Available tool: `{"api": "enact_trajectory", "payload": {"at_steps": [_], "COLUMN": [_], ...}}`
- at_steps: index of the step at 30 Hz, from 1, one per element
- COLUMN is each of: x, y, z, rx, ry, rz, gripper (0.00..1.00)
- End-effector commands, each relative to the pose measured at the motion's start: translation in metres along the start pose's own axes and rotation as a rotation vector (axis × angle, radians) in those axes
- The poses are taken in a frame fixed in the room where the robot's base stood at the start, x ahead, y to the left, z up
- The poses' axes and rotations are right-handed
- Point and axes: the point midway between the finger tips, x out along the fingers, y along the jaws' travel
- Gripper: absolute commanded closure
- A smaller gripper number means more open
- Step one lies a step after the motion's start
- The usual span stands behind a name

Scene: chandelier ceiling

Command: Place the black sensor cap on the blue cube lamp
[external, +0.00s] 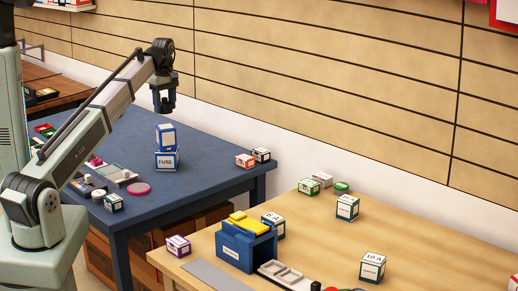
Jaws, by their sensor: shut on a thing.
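My gripper (164,107) hangs pointing down above the blue table. It is shut on a small dark thing that blends with the fingers; it looks like the black sensor cap, but its shape is hard to make out. Below it, apart from it, a small blue-and-white cube (166,137) sits on a wider blue-and-white box marked FUSE (166,162). I cannot tell for sure whether the upper cube is the blue cube lamp.
The blue table (205,160) also holds two small boxes (253,157) at right, a pink-red disc (139,188) and a grey tray (115,173). On the wooden table (320,235) stand a blue holder (238,250) with yellow pieces and several small boxes.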

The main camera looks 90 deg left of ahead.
Motion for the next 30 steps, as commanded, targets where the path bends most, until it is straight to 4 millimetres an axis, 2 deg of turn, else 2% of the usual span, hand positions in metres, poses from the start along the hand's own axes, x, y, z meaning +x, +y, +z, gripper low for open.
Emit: {"api": "enact_trajectory", "payload": {"at_steps": [1, 8, 15, 27, 28, 30], "x": [0.007, 0.023, 0.05, 0.054, 0.054, 0.053], "y": [-0.001, -0.001, -0.001, 0.0, 0.0, 0.0], "z": [0.001, 0.0, 0.0, 0.0, 0.0, 0.0], "rx": [0.0, -0.001, -0.001, -0.002, -0.002, -0.002], "ry": [-0.001, 0.0, 0.0, 0.0, 0.0, 0.0], "rz": [-0.001, 0.0, -0.001, 0.0, 0.001, 0.001], "gripper": [0.72, 0.72, 0.72, 0.72, 0.41, 0.34]}}
